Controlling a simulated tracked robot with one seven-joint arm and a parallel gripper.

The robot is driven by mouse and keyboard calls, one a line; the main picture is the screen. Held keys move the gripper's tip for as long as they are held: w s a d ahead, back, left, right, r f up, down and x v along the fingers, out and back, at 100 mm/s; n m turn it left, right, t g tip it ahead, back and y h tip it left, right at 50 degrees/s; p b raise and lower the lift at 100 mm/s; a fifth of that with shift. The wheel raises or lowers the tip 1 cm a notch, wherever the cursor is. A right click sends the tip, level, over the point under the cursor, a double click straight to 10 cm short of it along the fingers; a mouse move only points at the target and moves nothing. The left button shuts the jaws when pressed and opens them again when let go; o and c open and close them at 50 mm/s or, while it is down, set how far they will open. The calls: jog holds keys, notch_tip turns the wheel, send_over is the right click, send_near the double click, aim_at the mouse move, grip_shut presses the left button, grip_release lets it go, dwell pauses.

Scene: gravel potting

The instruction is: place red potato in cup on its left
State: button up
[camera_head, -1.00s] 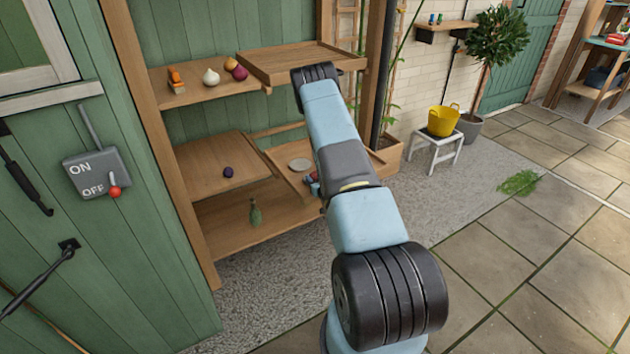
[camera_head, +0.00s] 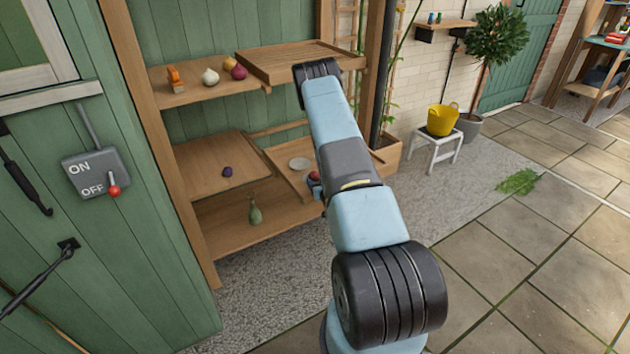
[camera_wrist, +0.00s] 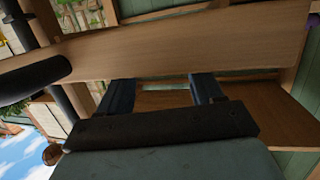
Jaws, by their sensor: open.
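A small red round thing (camera_head: 314,176), perhaps the red potato, shows at the left edge of my arm over the lower right tray, with a bluish part just below it. My arm hides much of that spot, and I cannot tell whether the bluish part is a cup. No cup is clearly visible. In the wrist view my gripper (camera_wrist: 163,92) is open, its two dark blue fingers apart with nothing seen between them, facing a wooden board (camera_wrist: 180,45).
Below are a dark purple ball (camera_head: 227,172), a pale plate (camera_head: 299,163) and a green bottle (camera_head: 254,213). A dark post (camera_head: 381,70) stands right of the shelves.

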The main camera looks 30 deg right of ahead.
jog(key=v, duration=0.9)
jog(key=w+a+r+g, duration=0.1)
jog(key=w+r, duration=0.2)
jog(key=r, duration=0.5)
jog(key=w+a+r+g, duration=0.1)
jog(key=w+a+r, duration=0.1)
jog(key=w+r, duration=0.35)
jog(key=s+a+r+g, duration=0.1)
jog(key=s+a+r, duration=0.2)
jog(key=r, duration=0.7)
jog(key=s+a+r+g, duration=0.2)
jog(key=s+a+r, duration=0.15)
jog(key=r, duration=0.65)
jog(key=s+a+r+g+y, duration=0.1)
jog(key=s+a+r, duration=0.3)
jog(key=s+r, duration=0.3)
jog(key=s+a+r+g, duration=0.1)
jog(key=s+a+r, duration=0.3)
jog(key=s+r, duration=0.3)
jog(key=s+a+r+n+g, duration=0.1)
jog(key=s+a, duration=0.2)
jog(key=s, duration=0.7)
jog(key=s+a+r+g+y, duration=0.1)
jog(key=s+a+r, duration=0.1)
jog(key=s, duration=0.8)
jog(key=shift+s+a+n+g, duration=0.25)
jog(key=shift+a+n+g, duration=0.15)
jog(key=shift+a, duration=0.3)
jog(key=shift+c, duration=0.5)
